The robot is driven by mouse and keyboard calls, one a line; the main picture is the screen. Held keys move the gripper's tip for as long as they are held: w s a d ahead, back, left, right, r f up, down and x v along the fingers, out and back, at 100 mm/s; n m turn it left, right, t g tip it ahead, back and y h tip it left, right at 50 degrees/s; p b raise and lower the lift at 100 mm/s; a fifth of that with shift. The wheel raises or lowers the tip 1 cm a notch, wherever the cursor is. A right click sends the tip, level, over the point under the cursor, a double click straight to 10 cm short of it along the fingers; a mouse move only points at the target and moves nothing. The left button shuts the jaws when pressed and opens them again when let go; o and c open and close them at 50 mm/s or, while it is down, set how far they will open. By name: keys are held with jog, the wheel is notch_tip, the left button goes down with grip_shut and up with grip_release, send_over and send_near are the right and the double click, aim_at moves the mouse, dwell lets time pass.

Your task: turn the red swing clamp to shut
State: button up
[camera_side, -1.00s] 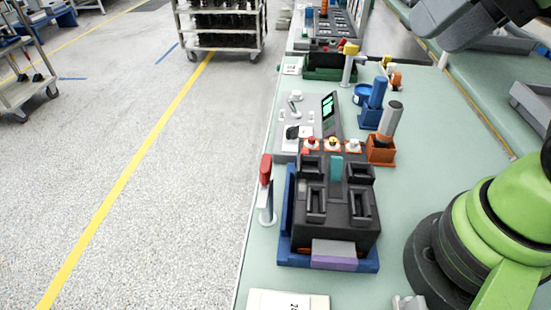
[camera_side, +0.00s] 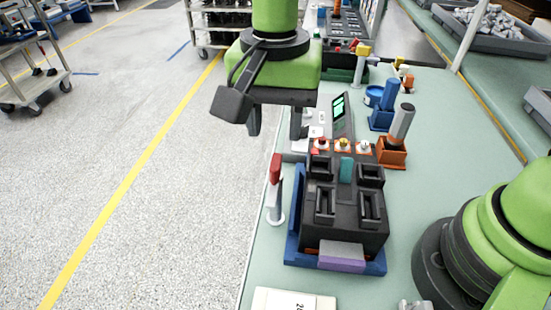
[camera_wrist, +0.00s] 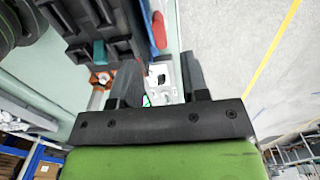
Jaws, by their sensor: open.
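The red swing clamp (camera_side: 276,168) stands at the left edge of the bench, a red arm on top of a pale upright post. It is beside the dark breaker block (camera_side: 345,225), which sits in a blue fixture (camera_side: 295,240). In the wrist view the red clamp arm (camera_wrist: 158,30) shows beyond the fingers, beside the block's edge. My gripper (camera_side: 275,125) is open and empty, fingers down, above and behind the clamp in the side view. Its two fingers also show apart in the wrist view (camera_wrist: 160,75). Neither finger appears to touch the clamp.
A grey console with a green screen (camera_side: 338,107) and coloured knobs (camera_side: 343,145) stands behind the block, near my gripper. An orange holder (camera_side: 391,152) and a blue holder (camera_side: 381,120) stand to the right. A white card (camera_side: 292,301) lies in front. Open floor is left.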

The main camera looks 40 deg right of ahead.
aim_at(275, 162)
notch_tip(275, 162, down, 7)
jog(key=shift+f, duration=0.2)
grip_shut()
